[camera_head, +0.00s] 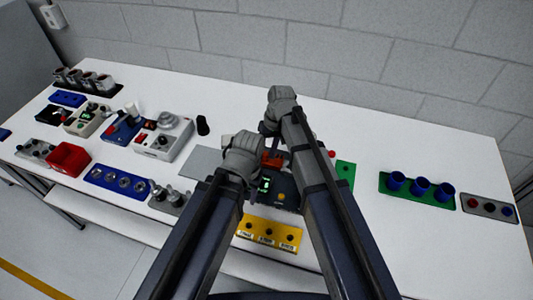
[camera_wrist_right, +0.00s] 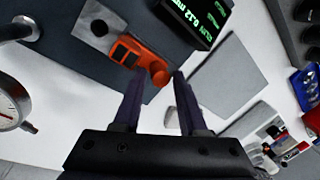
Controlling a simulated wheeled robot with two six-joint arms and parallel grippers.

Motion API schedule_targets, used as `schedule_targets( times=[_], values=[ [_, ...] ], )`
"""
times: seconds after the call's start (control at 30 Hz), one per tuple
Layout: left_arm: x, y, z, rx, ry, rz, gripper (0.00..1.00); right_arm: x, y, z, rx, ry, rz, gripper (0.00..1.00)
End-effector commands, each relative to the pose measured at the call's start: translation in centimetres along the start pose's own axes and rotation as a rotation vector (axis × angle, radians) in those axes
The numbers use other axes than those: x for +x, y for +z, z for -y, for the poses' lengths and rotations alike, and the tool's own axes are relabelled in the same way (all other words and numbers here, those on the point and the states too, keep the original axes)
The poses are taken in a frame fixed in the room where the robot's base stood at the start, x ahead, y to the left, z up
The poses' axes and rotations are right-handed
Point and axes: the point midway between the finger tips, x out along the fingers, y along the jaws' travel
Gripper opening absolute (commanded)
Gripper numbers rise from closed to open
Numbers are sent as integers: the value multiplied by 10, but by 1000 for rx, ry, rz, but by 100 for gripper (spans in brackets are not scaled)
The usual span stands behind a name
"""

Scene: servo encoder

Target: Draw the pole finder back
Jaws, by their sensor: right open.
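In the right wrist view an orange device with a round end (camera_wrist_right: 128,50), likely the pole finder, lies on a dark grey plate (camera_wrist_right: 70,65). In the head view it is a small orange-red patch (camera_head: 271,159) between my two arms, partly hidden. My right gripper (camera_wrist_right: 158,82) is open. Its two dark fingers point at the device, with the round end just ahead of and between the fingertips. I cannot tell whether they touch. My right gripper (camera_head: 267,130) also shows in the head view. My left gripper (camera_head: 243,160) is beside it, its fingers mostly hidden.
A black display with green digits (camera_wrist_right: 200,15) stands close beside the device. A yellow button panel (camera_head: 270,232) is in front. A green holder with blue cups (camera_head: 417,187) is at right. A grey box with a dial (camera_head: 163,140) is at left. Bare white table lies behind.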

Motion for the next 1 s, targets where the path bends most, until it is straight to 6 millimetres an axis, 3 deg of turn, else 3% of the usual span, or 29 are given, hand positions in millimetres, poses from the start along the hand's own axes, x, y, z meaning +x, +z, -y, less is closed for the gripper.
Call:
schedule_targets(
  times=[0.13, 0.5, 1.0],
  values=[
    [-1, 0, 0, 0, 0, 0, 50, -1, 0, 0, 0, 0, 0, 40],
    [-1, 0, 0, 0, 0, 0, 50, -1, 0, 0, 0, 0, 0, 0],
    [-1, 0, 0, 0, 0, 0, 50, -1, 0, 0, 0, 0, 0, 0]
  ],
)
